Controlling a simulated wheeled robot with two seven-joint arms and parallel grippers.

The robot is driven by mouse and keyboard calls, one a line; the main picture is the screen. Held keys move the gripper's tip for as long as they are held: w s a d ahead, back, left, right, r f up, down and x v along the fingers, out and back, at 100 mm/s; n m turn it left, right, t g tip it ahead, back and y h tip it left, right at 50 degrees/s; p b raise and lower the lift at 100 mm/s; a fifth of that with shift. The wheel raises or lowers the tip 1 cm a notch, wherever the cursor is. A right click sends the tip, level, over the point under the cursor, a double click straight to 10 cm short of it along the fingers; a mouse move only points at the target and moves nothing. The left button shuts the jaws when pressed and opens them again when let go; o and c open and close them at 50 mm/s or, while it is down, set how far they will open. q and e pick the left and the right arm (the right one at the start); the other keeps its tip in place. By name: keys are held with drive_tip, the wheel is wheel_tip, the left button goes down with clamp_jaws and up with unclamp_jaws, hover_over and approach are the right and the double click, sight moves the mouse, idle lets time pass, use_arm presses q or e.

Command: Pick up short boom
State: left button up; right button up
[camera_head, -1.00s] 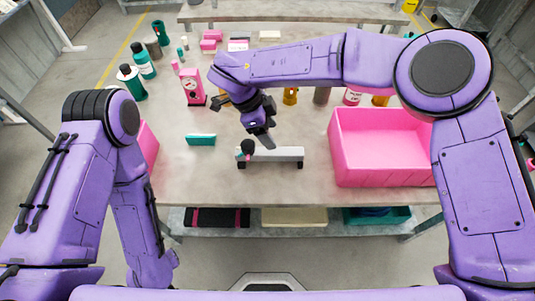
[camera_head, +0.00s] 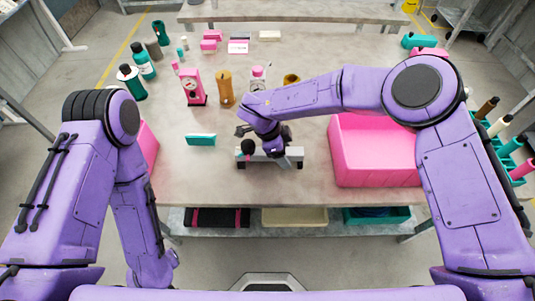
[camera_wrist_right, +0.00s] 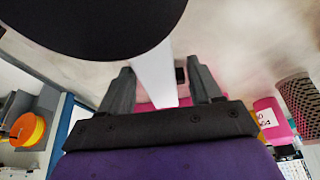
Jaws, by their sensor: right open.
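The short boom appears to be the grey bar (camera_head: 292,158) with a dark round knob at its left end. It lies on the table near the front edge, on small dark feet. My right gripper (camera_head: 277,150) is over the bar and hides its middle. In the right wrist view my right gripper (camera_wrist_right: 160,88) is open, and the pale bar (camera_wrist_right: 153,70) runs between its two fingers. Contact with the fingers cannot be told. A large black round shape, probably the knob, fills the top left there. My left arm hangs folded at the left; its gripper is not visible.
A pink bin (camera_head: 372,160) stands right of the bar. A small teal block (camera_head: 200,139) lies to its left. A pink device (camera_head: 193,88), an orange-brown cylinder (camera_head: 225,90) and several bottles stand farther back. The front table strip is clear.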

drive_tip(key=shift+f, duration=0.25)
drive_tip(key=shift+c, duration=0.3)
clamp_jaws()
wheel_tip(320, 180, up, 11)
drive_tip(key=shift+f, duration=0.2)
drive_tip(key=shift+f, duration=0.2)
drive_tip(key=shift+f+b, duration=2.2)
drive_tip(key=shift+f, duration=2.85)
